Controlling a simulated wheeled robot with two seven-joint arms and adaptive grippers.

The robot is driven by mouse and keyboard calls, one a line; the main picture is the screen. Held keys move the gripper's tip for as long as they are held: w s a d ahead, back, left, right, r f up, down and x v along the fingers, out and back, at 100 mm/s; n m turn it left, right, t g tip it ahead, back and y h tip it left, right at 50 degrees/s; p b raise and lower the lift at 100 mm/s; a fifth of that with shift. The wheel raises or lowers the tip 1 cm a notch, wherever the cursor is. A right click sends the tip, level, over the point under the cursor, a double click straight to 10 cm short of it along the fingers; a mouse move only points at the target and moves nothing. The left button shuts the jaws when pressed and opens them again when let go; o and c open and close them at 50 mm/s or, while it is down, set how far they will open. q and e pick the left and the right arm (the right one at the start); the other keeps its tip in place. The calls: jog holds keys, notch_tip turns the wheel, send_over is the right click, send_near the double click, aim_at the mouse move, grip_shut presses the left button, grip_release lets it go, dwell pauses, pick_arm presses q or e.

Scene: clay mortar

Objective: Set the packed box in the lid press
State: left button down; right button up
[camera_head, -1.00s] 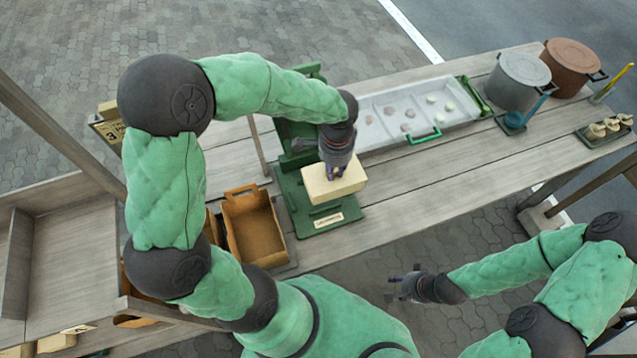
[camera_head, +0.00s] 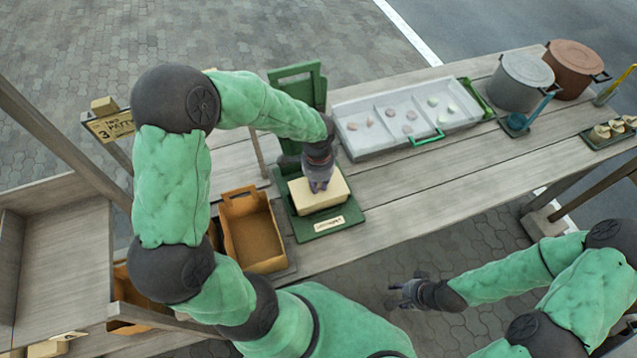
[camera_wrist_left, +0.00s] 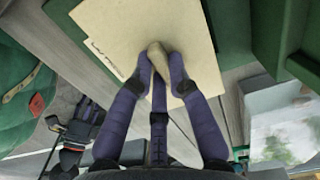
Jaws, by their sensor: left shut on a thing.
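The packed box (camera_head: 331,196) is a cream, closed block sitting on the base plate of the green lid press (camera_head: 350,214), its edges roughly in line with the plate. The press has a tall green back frame (camera_head: 299,83) and a small label at its front edge. My left gripper (camera_head: 318,188) is above the box, its fingers shut on a small tan knob on the box top, as the left wrist view (camera_wrist_left: 158,62) shows. The box's underside is hidden. My right gripper (camera_head: 398,291) hangs apart, in front of the table, with its fingers seeming spread and empty.
An open brown carton (camera_head: 250,232) stands just left of the press. A compartmented tray (camera_head: 410,115) with pale and pinkish pieces lies to the right. Grey (camera_head: 519,82) and brown (camera_head: 572,69) pots stand at the far right.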

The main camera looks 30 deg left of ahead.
pick_arm(q)
jog(key=shift+f, duration=0.15)
jog(key=c, duration=1.2)
grip_release()
notch_tip(320, 180, up, 12)
jog(key=p, duration=0.3)
jog(key=shift+r+p, duration=0.2)
jog(key=shift+p, duration=0.1)
